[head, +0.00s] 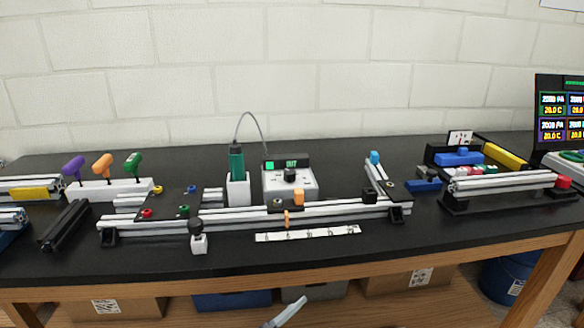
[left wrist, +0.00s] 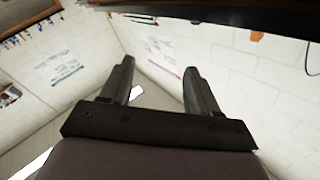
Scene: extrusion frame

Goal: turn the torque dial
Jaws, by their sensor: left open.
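The torque dial appears to be the black knob (head: 290,175) on the front of a white control box (head: 277,190), at the middle of the bench in the head view. The box has a dark top panel with a lit green square and a small green readout. A green screwdriver (head: 237,165) stands in a white holder to its left, with a cable arching behind. My left gripper (left wrist: 159,68) shows in the left wrist view, open and empty, with walls beyond its fingers. It is away from the dial. My right gripper is not in view.
A white marked strip (head: 308,234) lies nearer the edge. A rack of coloured-handled tools (head: 110,188) stands left. The bench's front strip is mostly clear.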

